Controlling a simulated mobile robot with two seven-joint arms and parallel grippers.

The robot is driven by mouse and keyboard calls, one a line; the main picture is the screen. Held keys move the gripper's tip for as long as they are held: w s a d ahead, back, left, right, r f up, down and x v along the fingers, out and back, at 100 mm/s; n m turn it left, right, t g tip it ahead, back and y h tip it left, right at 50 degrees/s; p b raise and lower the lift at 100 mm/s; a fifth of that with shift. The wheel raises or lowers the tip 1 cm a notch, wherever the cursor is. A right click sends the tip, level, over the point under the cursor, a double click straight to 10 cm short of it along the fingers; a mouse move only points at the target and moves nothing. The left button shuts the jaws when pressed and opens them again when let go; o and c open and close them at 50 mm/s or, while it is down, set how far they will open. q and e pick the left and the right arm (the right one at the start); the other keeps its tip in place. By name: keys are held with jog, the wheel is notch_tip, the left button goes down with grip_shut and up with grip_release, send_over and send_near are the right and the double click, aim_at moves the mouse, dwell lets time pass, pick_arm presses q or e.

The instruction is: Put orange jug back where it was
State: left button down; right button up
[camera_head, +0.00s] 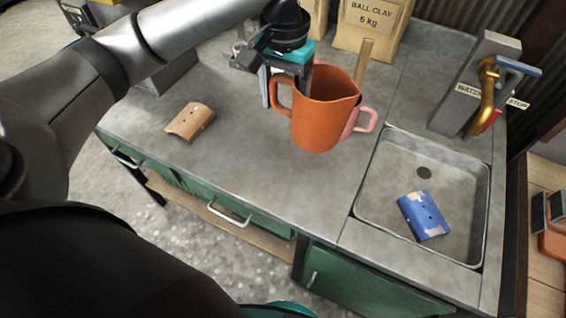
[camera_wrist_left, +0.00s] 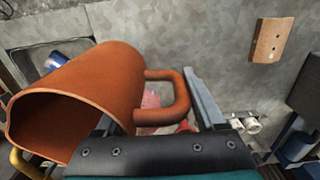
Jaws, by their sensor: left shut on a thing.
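The orange jug (camera_head: 322,122) is upright over the middle of the counter, left of the sink; it also fills the left of the left wrist view (camera_wrist_left: 95,90). My left gripper (camera_head: 286,92) is shut on the jug at its handle, which is on the jug's left side in the head view. I cannot tell whether the jug's base touches the counter. A pink vessel stands behind the jug, mostly hidden; its pink handle (camera_head: 367,121) shows at the right. My right gripper is not in view.
A tan curved tile (camera_head: 190,121) lies on the counter (camera_head: 240,170) at the left. The sink (camera_head: 375,190) holds a blue curved piece (camera_head: 424,216). A brass tap (camera_head: 487,85) stands behind it. Clay bags (camera_head: 370,25) stand at the back. The front counter is clear.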

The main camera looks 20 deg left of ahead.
pick_arm(q)
notch_tip(320, 180, down, 19)
jog(key=b, duration=0.4)
jog(key=shift+r, duration=0.2)
jog(key=shift+d+f, duration=0.1)
jog(key=shift+f, duration=0.1)
grip_release()
